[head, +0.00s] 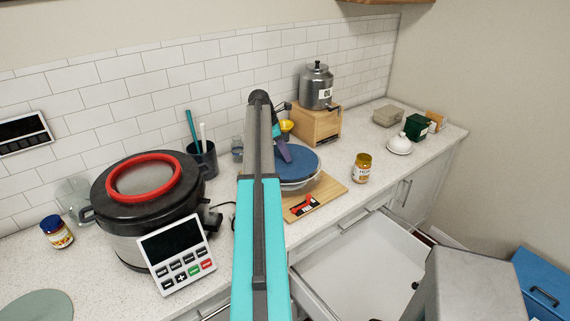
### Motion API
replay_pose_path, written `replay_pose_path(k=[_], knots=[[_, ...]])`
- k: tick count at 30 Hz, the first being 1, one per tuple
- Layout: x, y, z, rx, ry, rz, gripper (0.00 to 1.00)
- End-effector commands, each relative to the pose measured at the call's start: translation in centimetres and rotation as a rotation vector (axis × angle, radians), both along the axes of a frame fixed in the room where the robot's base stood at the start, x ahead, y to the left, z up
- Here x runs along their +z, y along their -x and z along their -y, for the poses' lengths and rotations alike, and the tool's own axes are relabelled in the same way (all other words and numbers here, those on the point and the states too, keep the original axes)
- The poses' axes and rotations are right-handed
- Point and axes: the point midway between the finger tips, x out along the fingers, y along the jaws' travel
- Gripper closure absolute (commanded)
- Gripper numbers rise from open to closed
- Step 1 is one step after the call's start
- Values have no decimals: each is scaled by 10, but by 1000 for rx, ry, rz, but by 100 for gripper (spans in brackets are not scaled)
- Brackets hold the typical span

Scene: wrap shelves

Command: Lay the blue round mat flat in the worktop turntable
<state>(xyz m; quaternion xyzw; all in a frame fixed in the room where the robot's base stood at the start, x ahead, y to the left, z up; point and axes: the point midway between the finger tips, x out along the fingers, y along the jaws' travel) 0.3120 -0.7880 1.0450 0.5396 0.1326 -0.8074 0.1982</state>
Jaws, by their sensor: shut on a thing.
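The blue round mat (299,162) looks level, over a pale round rim (300,184) that looks like the worktop turntable. The mat covers most of that round thing, and I cannot tell whether the mat touches it or hangs just above. My gripper (284,152) is at the mat's left edge, shut on it. My arm hides part of the gripper and the area left of the mat.
A wooden board (327,191) lies under the turntable's front. A honey jar (362,168) and a metal dispenser on a wooden box (318,125) stand nearby. A large cooker (142,240) is left of my arm. An open drawer (360,265) juts out below.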

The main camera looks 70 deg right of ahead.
Motion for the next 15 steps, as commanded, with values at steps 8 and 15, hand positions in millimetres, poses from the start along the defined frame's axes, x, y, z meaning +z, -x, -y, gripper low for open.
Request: replay_pose_path(k=[8,15], knots=[[-22,-1,-1,1,0,0,100],[-24,-1,0,1,0,0,100]])
